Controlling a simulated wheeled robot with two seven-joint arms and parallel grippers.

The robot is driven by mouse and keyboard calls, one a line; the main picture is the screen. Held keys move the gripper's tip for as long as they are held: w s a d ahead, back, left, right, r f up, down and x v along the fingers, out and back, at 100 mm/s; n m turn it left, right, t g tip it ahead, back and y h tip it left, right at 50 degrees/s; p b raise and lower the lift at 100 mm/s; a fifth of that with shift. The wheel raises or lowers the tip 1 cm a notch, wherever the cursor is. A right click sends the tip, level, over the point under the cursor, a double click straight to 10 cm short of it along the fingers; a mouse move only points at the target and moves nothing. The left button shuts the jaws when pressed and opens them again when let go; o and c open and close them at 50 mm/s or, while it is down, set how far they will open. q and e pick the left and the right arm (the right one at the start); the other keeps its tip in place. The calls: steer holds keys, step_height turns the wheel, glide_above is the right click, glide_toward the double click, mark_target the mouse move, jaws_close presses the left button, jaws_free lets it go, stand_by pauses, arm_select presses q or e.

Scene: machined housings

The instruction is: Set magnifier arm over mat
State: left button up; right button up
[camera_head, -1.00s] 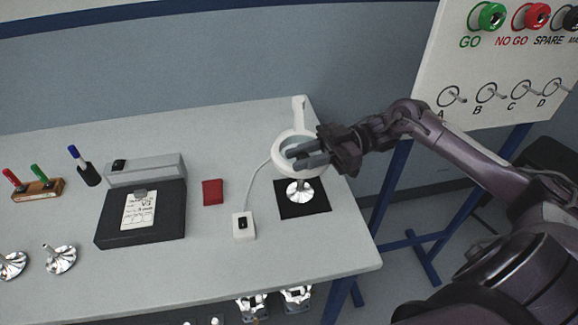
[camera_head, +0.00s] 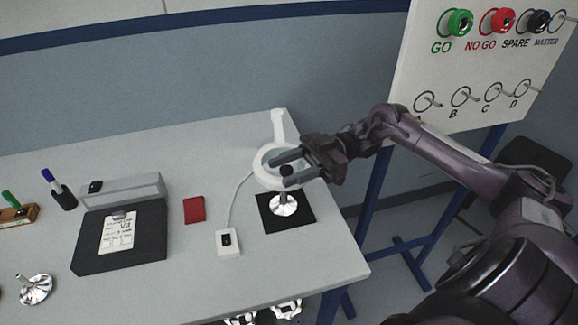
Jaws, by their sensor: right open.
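The white magnifier arm (camera_head: 279,126) stands at the back right of the table, with its ring head (camera_head: 262,177) toward the front. The ring appears above the back part of the black mat (camera_head: 303,213). A shiny metal housing (camera_head: 283,207) rests on the mat, its upper part seen near the ring's front edge. My right gripper (camera_head: 288,168) is open, its two grey fingers pointing left across the ring's right side. I cannot tell whether the fingers touch the ring. A small dark knob (camera_head: 286,170) shows between the fingers. My left gripper is not in view.
A white switch box (camera_head: 228,242) with a cable sits left of the mat. A red block (camera_head: 194,209), a black clipboard stand (camera_head: 146,238) and another metal housing (camera_head: 37,289) are further left. A board with GO and NO GO pegs (camera_head: 470,70) stands behind my right arm.

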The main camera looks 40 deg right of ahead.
steer(key=shift+a+r, duration=0.1)
steer(key=shift+r, duration=0.35)
step_height(320, 180, up, 19)
steer(key=shift+b, duration=0.35)
